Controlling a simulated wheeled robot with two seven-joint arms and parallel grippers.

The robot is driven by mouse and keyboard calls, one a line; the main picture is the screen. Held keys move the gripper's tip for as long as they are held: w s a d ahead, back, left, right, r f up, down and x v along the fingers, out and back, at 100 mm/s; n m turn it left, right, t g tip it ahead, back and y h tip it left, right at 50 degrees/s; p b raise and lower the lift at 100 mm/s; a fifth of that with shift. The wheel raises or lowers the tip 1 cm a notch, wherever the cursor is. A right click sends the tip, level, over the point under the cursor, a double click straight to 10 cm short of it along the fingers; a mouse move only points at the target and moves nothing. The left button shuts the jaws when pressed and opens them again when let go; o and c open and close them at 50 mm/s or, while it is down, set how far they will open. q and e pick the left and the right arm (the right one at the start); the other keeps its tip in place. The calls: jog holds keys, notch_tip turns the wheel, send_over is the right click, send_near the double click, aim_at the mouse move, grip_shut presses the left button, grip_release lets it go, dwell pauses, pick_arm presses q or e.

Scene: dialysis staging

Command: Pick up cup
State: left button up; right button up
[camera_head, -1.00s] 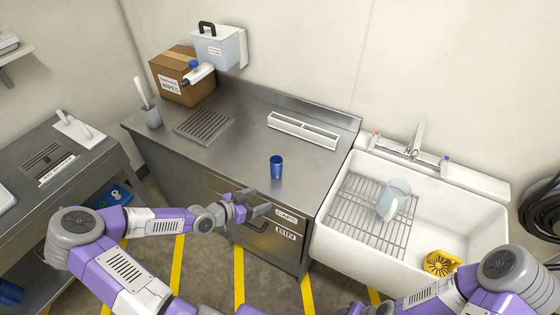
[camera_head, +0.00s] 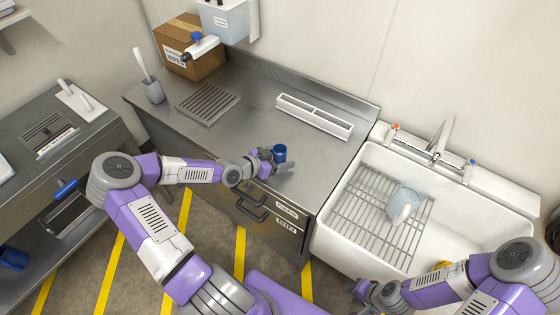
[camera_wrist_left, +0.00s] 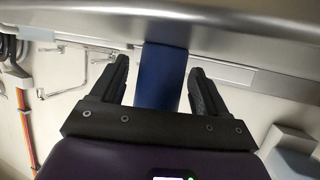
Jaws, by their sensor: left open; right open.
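A blue cup (camera_head: 279,153) stands upright on the steel counter (camera_head: 225,140), near its front edge. My left gripper (camera_head: 275,164) is open at the cup and partly hides its lower part in the head view. In the left wrist view the cup (camera_wrist_left: 162,78) sits between the two open fingers (camera_wrist_left: 160,85), with a gap seen on both sides. My right gripper (camera_head: 362,292) is open and empty at the bottom of the head view, in front of the sink and far from the cup.
A white divided tray (camera_head: 314,117) lies on the counter behind the cup. To the right is a white sink (camera_head: 465,215) with a wire rack (camera_head: 372,215) and a clear pitcher (camera_head: 405,202). A cardboard box (camera_head: 190,55) and brush holder (camera_head: 153,91) stand at the back left.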

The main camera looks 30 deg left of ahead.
aim_at(285, 151)
pick_arm(q)
jog(key=shift+x, duration=0.75)
jog(key=shift+r, duration=0.1)
jog(key=c, duration=1.1)
jog(key=shift+o, duration=0.2)
jog(key=shift+r, duration=0.1)
notch_tip(285, 151, up, 10)
jog(key=p, duration=0.3)
jog(key=shift+d, duration=0.1)
